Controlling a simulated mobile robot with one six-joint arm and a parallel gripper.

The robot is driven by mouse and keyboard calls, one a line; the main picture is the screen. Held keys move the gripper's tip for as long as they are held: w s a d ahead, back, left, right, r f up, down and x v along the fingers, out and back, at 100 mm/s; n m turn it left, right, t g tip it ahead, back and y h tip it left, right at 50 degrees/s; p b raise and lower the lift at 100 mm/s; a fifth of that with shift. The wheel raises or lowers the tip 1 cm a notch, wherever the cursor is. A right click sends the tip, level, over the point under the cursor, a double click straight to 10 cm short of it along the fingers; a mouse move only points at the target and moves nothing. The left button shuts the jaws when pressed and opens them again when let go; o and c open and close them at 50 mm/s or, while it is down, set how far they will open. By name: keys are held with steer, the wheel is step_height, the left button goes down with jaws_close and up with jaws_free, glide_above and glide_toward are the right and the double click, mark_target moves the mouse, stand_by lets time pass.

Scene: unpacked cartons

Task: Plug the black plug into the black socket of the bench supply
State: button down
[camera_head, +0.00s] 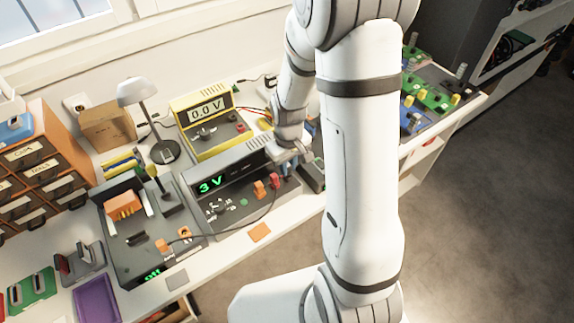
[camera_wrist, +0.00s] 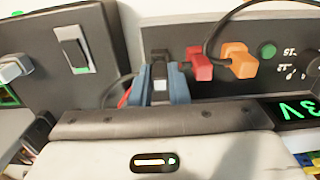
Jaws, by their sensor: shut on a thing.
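The bench supply (camera_head: 238,202) has a green 3V display and a dark sloping front; its panel also fills the upper part of the wrist view (camera_wrist: 285,88). My gripper (camera_wrist: 160,82) has its blue fingers shut on the black plug (camera_wrist: 159,57), close against the panel, beside the red plug (camera_wrist: 200,66). In the head view my gripper (camera_head: 289,168) is at the supply's right end, partly hidden by my arm. The black socket is hidden behind the plug and fingers. I cannot tell whether the plug is in it.
An orange plug (camera_wrist: 238,59) with a black cable stands beside the red one. A yellow 0.0 V meter (camera_head: 205,112) stands behind the supply. A grey unit with a switch (camera_wrist: 75,55) adjoins the supply. Another device (camera_head: 135,250) stands at left.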

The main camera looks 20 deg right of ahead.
steer(key=shift+f+b, duration=0.7)
steer(key=shift+b, duration=0.05)
stand_by(1.2)
steer(key=c, duration=1.3)
jaws_free()
steer(key=shift+r, duration=4.05)
steer(key=s+r+m+t, duration=0.2)
steer(key=s+r+m, duration=0.1)
steer(key=s+r, duration=0.9)
steer(key=shift+s+r+m+t, duration=0.2)
steer(key=shift+s+m+t, duration=0.1)
steer(key=shift+s, duration=0.7)
